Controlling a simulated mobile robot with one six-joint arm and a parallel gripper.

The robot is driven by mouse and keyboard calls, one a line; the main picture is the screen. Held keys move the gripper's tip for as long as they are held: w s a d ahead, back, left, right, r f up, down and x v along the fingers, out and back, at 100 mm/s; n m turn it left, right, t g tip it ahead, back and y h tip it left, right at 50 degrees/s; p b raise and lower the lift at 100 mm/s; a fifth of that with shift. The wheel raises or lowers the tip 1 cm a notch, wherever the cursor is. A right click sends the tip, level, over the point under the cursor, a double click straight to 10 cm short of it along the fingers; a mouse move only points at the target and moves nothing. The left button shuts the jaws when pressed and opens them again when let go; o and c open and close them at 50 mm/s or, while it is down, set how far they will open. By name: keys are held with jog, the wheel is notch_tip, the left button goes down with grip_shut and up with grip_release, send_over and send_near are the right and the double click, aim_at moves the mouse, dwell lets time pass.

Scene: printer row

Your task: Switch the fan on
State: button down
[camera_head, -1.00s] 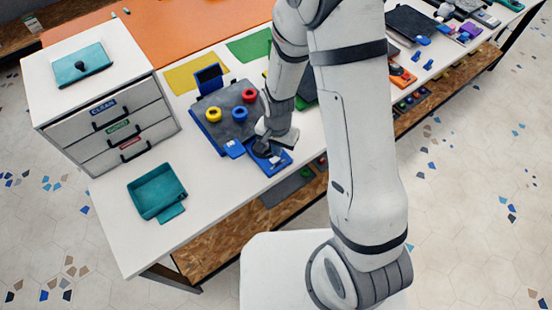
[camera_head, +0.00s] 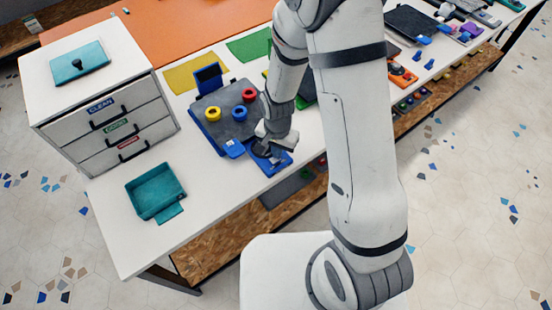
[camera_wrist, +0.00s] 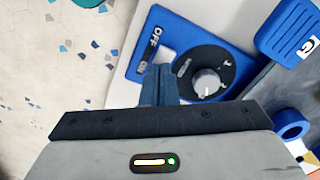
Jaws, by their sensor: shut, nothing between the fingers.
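The wrist view shows this panel (camera_wrist: 160,22) close up, with a white strip beside the words OFF and ON.
Red, yellow and blue rings lie on the printer's dark bed. A blue tab (camera_wrist: 288,28) stands right of the dial. A teal tray (camera_head: 156,192) and a white drawer cabinet (camera_head: 100,95) are to the left. White tabletop is free between tray and printer.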

jog(key=shift+r, duration=0.1)
jog(key=shift+r+p, duration=2.25)
jog(key=shift+r, duration=1.15)
jog(key=s+d+r+n+t+b, duration=0.15)
jog(key=d+r, duration=0.25)
jog(key=r, duration=0.4)
jog(key=s+d+r+n+t, duration=0.1)
jog(key=s+d+r, duration=0.15)
jog(key=r, duration=0.55)
jog(key=s+d+r+n+b, duration=0.1)
jog(key=s+d+r+n, duration=0.1)
jog(key=s+d+r, duration=0.4)
jog(key=s+r+t, duration=0.1)
jog(key=s, duration=0.2)
jog(key=shift+r+n, duration=0.15)
jog(key=shift+n, duration=0.2)
